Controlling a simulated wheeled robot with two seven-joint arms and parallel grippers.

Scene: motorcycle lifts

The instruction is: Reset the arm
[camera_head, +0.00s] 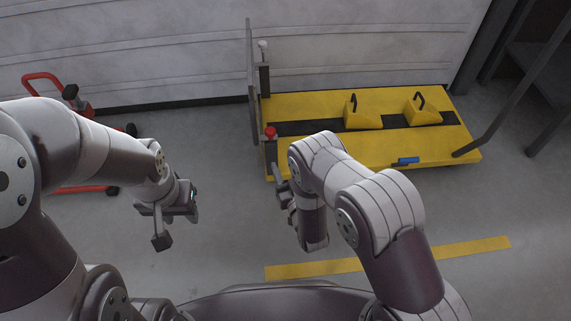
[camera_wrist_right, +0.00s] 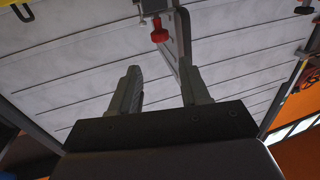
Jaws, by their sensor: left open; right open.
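My left gripper (camera_head: 160,225) hangs at the left centre of the head view, over bare floor. It is open with nothing between its fingers. My right arm reaches in from the lower right and bends. My right gripper (camera_head: 283,189) shows only partly in the head view, beside the near left end of the yellow lift. In the right wrist view its two fingers (camera_wrist_right: 163,90) stand apart with nothing held between them. A red knob (camera_wrist_right: 159,34) on the lift's post appears beyond the fingers; it also shows in the head view (camera_head: 270,132).
The yellow motorcycle lift (camera_head: 350,150) bears two yellow wedges (camera_head: 363,113) (camera_head: 422,109) and a blue item (camera_head: 405,161). A red floor jack (camera_head: 42,82) stands at the left. A dark frame (camera_head: 520,75) stands at the right. Floor around the yellow stripe (camera_head: 470,247) is clear.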

